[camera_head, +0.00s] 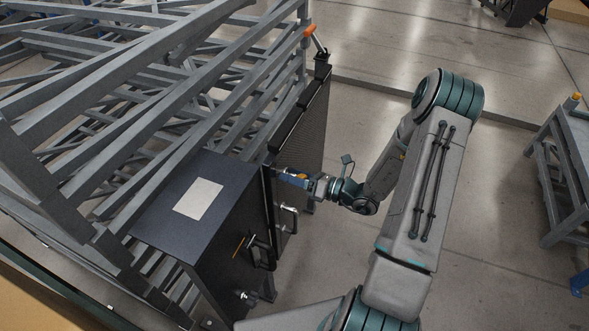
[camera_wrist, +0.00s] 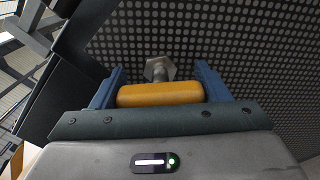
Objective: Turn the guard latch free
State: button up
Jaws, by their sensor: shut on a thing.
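The guard latch (camera_wrist: 160,94) shows in the wrist view as a yellow-orange bar, with a metal hex-headed bolt (camera_wrist: 159,69) just behind it on a dark perforated guard panel (camera_wrist: 220,35). My gripper (camera_head: 291,177) reaches from the right to the face of the guard panel (camera_head: 312,125) in the head view. In the wrist view its two blue fingers stand at either end of the bar, and it is shut on the latch. The latch is too small and covered to make out well in the head view.
A dark cabinet (camera_head: 160,215) with a pale sheet on top stands left of my gripper. A metal pull handle (camera_head: 289,219) sits just below it. An orange-tipped lever (camera_head: 315,42) stands at the panel's far end. Grey racks fill the left; open floor (camera_head: 490,200) lies right.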

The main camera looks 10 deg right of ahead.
jog(key=m+p, duration=0.3)
jog(key=m, duration=0.2)
jog(key=shift+d+r+m+p, duration=0.1)
jog(key=shift+m+p, duration=0.2)
jog(key=shift+p, duration=0.1)
jog(key=shift+f+m+p, duration=0.2)
jog(key=shift+m+p, duration=0.95)
jog(key=shift+m, duration=1.15)
jog(key=o, duration=1)
jog(key=b+v, duration=0.2)
jog(key=v, duration=1.1)
jog(key=shift+s+d+b, duration=0.2)
jog(key=shift+d+b, duration=0.15)
jog(key=shift+b, duration=0.05)
